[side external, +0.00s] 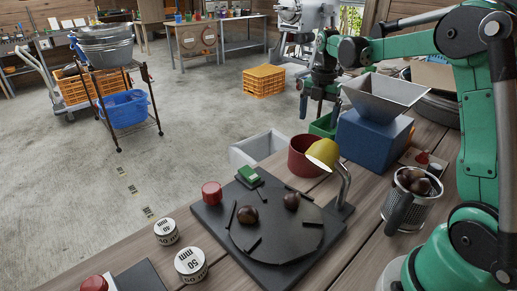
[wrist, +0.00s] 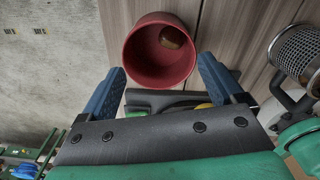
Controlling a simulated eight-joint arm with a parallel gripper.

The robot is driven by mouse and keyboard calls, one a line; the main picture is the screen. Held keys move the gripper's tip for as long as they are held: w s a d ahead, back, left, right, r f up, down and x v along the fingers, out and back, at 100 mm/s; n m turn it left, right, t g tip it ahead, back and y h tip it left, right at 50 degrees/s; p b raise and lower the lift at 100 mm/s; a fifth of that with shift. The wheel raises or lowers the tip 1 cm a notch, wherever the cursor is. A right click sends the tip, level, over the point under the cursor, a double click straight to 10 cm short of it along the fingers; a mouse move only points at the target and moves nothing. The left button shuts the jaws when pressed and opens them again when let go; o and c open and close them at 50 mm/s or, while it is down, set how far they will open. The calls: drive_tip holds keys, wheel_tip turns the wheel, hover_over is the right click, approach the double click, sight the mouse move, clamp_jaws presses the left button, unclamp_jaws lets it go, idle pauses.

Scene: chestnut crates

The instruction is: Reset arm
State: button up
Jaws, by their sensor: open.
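My gripper (side external: 318,100) hangs from my green arm in the upper middle of the side external view, in the air near the far table edge. In the wrist view my gripper (wrist: 161,66) has its two blue fingers spread wide apart. Nothing is held between them. A red pot (wrist: 133,70) shows beyond the fingertips, with one brown chestnut (wrist: 171,38) inside. The same red pot (side external: 300,163) stands on the wooden table in the side external view.
A yellow lamp (side external: 322,152) leans over beside the pot. A metal hopper on a blue block (side external: 370,145) stands at right. A perforated cup (side external: 400,212) holds chestnuts. Weight-like cylinders (side external: 190,264) stand at the front left. An orange crate (side external: 264,80) sits on the floor.

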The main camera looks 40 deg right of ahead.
wheel_tip(320, 180, up, 7)
drive_tip(key=a, duration=0.2)
drive_tip(key=shift+a+n, duration=0.2)
drive_tip(key=shift+n, duration=0.1)
